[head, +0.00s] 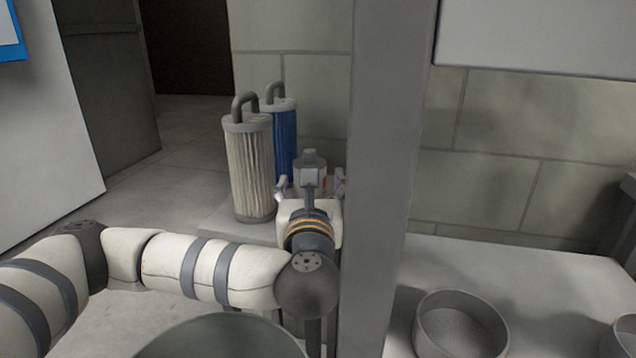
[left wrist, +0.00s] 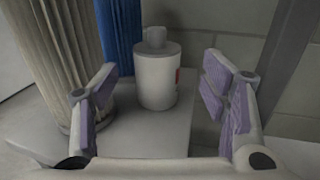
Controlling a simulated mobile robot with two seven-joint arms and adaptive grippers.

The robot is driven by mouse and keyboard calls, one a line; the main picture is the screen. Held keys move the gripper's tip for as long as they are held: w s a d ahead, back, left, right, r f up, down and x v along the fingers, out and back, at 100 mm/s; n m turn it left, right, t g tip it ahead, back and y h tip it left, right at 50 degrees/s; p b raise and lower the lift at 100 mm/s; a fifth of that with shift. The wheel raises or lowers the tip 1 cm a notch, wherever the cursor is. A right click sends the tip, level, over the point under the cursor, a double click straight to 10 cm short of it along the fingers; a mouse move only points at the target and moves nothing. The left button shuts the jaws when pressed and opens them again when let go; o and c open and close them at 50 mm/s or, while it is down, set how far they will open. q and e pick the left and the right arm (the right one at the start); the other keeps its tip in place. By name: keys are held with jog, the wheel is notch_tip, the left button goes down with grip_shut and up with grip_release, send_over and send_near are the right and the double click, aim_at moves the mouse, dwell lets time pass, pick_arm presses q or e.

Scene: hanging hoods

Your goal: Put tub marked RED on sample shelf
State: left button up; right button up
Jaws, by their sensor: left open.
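A pale grey tub (left wrist: 157,82) with a narrower cap stands upright on a light slab (left wrist: 140,134) in the left wrist view. A red patch shows on its right side; no lettering can be read. In the head view its top (head: 312,158) shows behind my left gripper (head: 311,186), which hides most of it. In the left wrist view my left gripper (left wrist: 160,92) is open, its purple-padded fingers spread left and right. The tub is ahead between them, with visible gaps on both sides. I cannot tell which surface is the sample shelf. My right gripper is not in view.
A pleated white filter cartridge (head: 249,170) and a blue one (head: 284,140) stand close left of the tub. A grey post (head: 385,170) rises just right of my left gripper. Right of it, a round grey dish (head: 460,332) sits on a pale surface (head: 520,270), partly clear.

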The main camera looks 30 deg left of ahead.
aim_at(310, 163)
pick_arm(q)
jog(key=x, duration=0.9)
jog(key=shift+s+a+f, duration=0.1)
jog(key=shift+a+f, duration=0.05)
jog(key=shift+f, duration=0.05)
grip_shut()
jog(key=shift+r, duration=0.2)
notch_tip(310, 163, up, 12)
jog(key=shift+f+p, duration=0.2)
jog(key=shift+p, duration=0.4)
jog(key=s+d+p, duration=0.4)
jog(key=s+p, duration=0.8)
jog(key=s, duration=0.5)
jog(key=s+d+f+m+t+h+p, duration=0.2)
jog(key=s+d+f+m+h, duration=0.3)
jog(key=s+d+h, duration=0.3)
jog(key=shift+s+d+f+m+h+p, duration=0.25)
jog(key=shift+s+d+m+h+p, duration=0.15)
jog(key=shift+s+d+p, duration=0.5)
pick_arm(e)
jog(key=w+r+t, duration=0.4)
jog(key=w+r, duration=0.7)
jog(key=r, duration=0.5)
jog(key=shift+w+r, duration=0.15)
pick_arm(q)
jog(key=shift+w+d, duration=0.15)
jog(key=shift+w, duration=0.1)
